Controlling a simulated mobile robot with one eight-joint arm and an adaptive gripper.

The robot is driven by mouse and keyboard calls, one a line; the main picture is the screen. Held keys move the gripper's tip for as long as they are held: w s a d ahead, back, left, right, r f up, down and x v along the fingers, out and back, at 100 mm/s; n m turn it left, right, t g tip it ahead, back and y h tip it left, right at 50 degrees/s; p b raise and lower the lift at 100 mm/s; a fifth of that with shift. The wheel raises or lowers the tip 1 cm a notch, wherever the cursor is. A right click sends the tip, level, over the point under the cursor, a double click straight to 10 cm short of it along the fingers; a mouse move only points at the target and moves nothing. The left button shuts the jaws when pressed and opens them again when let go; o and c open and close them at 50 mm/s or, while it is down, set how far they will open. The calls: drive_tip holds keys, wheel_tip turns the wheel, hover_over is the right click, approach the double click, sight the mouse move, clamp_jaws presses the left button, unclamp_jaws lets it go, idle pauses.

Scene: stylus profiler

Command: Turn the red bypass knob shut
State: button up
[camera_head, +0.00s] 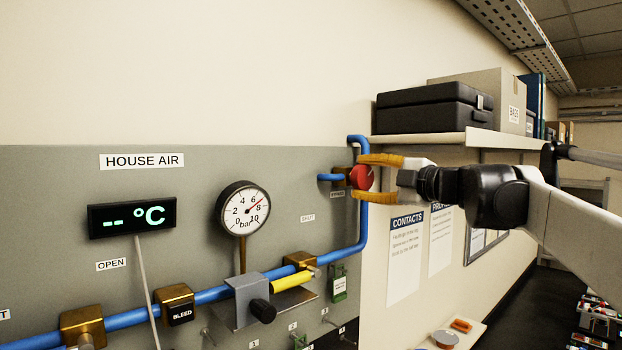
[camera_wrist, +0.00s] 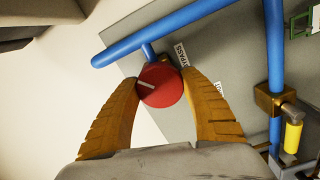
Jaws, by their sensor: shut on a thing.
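The red bypass knob (camera_head: 362,177) is round and sits on a brass valve body at the upper right of the grey panel, in the blue pipe. In the wrist view the red knob (camera_wrist: 160,85) has a pale pointer line on its face, running toward the left. My gripper (camera_head: 372,178) reaches in from the right with its orange fingers above and below the knob. In the wrist view my gripper (camera_wrist: 160,90) has one finger on each side of the knob, closed on its rim. A small label beside the valve is partly hidden.
The grey panel (camera_head: 60,200) carries a HOUSE AIR sign, a pressure gauge (camera_head: 243,209), a °C display (camera_head: 132,216) and blue pipe (camera_head: 363,225). A yellow-handled valve (camera_head: 292,281) sits lower down. A shelf (camera_head: 420,139) with a black case (camera_head: 433,107) lies above my gripper.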

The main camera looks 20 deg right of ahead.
idle(0.5)
drive_tip(key=o, duration=1.2)
drive_tip(key=v, duration=1.2)
